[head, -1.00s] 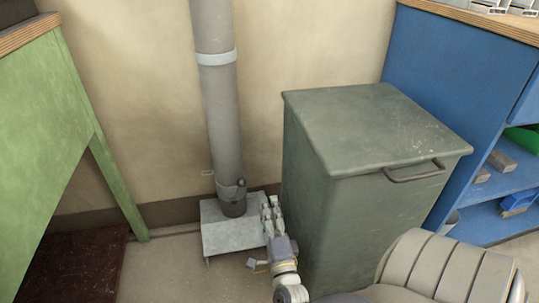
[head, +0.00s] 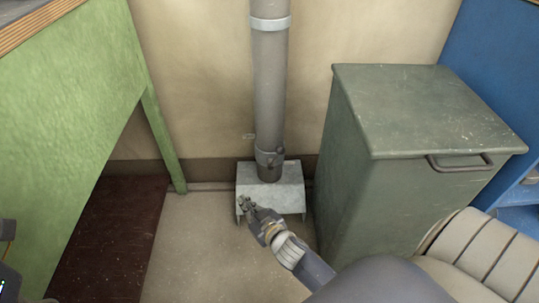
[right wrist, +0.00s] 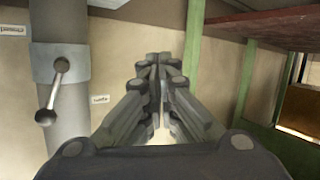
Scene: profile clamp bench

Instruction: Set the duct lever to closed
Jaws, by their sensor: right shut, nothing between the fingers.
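The duct (head: 270,90) is a grey vertical pipe against the wall. Near its foot a collar (head: 266,158) carries a small dark lever (head: 281,152). In the right wrist view, which looks upside down, the lever (right wrist: 53,92) with its round knob shows on the duct (right wrist: 70,140) at the left, slanting down-left from its pivot. Two small labels (right wrist: 100,98) (right wrist: 12,30) flank the duct; I cannot read them surely. My right gripper (head: 244,203) is shut and empty, in front and left of the duct's foot, apart from the lever.
The duct stands on a grey metal box (head: 289,199). A grey-green bin (head: 345,190) with a handle stands close at the right. Floor between is free.

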